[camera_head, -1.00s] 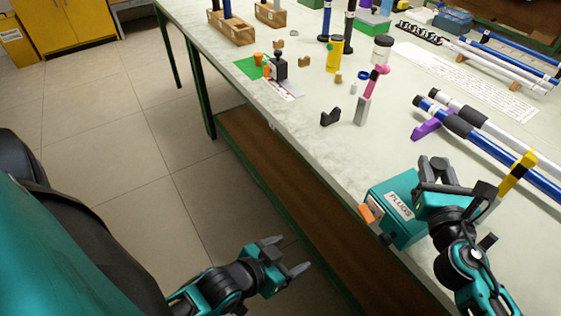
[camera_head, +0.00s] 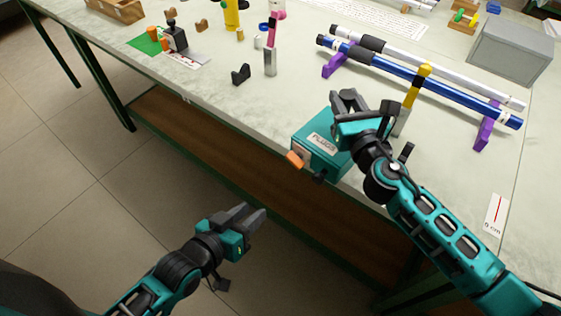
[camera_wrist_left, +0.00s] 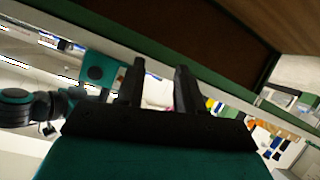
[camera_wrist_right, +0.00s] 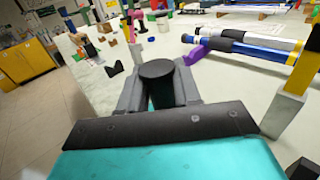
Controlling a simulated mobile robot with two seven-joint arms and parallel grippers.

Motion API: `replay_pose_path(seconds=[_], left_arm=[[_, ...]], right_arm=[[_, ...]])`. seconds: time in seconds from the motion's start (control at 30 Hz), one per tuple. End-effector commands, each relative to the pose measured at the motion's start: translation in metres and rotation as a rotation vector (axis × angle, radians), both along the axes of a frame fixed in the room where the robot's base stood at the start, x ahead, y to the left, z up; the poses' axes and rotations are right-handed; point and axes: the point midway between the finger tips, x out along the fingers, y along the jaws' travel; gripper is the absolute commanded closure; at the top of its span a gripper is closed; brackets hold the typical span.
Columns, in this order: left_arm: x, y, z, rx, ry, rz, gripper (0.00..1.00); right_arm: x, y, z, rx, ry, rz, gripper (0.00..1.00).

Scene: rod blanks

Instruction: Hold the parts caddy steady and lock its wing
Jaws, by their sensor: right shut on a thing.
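The parts caddy (camera_head: 322,141) is a teal box labelled "PLUGS" at the table's front edge. An orange wing (camera_head: 295,159) sticks out at its lower left corner, beside a dark knob (camera_head: 319,177). My right gripper (camera_head: 348,101) is over the caddy. In the right wrist view its fingers are closed on a round black-topped handle (camera_wrist_right: 157,70); the teal body lies below. My left gripper (camera_head: 251,217) is empty, below and left of the caddy, in front of the table edge. Its fingers (camera_wrist_left: 160,75) stand apart. The wing's latch detail is too small to tell.
Blue and white rods (camera_head: 430,80) lie on purple supports behind the caddy. A yellow-topped grey post (camera_head: 411,98) stands close right of my right gripper. A grey box (camera_head: 509,50) stands at the back right. A black block (camera_head: 241,75) stands left.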

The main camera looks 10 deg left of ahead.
Motion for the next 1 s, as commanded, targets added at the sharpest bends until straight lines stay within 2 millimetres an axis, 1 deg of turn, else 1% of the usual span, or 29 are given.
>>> replay_pose_path(seconds=[0.03, 0.1, 0.2, 0.3, 0.43, 0.53, 0.67, 0.77, 1.0], left_arm=[[0.004, -0.008, 0.007, -0.11, -0.021, -0.005, 0.63], [0.008, -0.019, 0.018, -0.292, -0.037, -0.001, 0.63], [0.009, -0.025, 0.03, -0.542, -0.031, 0.011, 0.63], [0.009, -0.023, 0.039, -0.757, -0.009, 0.032, 0.63], [0.01, -0.014, 0.045, -0.953, 0.021, 0.064, 0.63], [0.01, -0.008, 0.047, -1.04, 0.036, 0.082, 0.63], [0.015, -0.008, 0.048, -1.085, 0.041, 0.091, 0.63], [0.026, -0.014, 0.049, -1.089, 0.039, 0.092, 0.63], [0.069, -0.037, 0.05, -1.086, 0.038, 0.09, 0.63]], right_arm=[[0.0, 0.0, -0.001, -0.001, 0.002, -0.001, 1.0], [0.0, 0.0, -0.001, -0.001, 0.002, -0.001, 1.0], [0.0, 0.0, -0.001, -0.001, 0.002, -0.001, 1.0], [0.0, 0.0, -0.001, -0.001, 0.003, -0.001, 1.0], [0.0, -0.001, -0.001, -0.001, 0.003, -0.001, 1.0], [0.0, -0.001, -0.002, -0.001, 0.003, -0.001, 1.0], [0.0, -0.001, -0.002, -0.001, 0.003, -0.001, 1.0], [0.0, 0.0, -0.002, -0.001, 0.003, -0.001, 1.0], [0.0, -0.001, -0.002, -0.001, 0.003, -0.001, 1.0]])
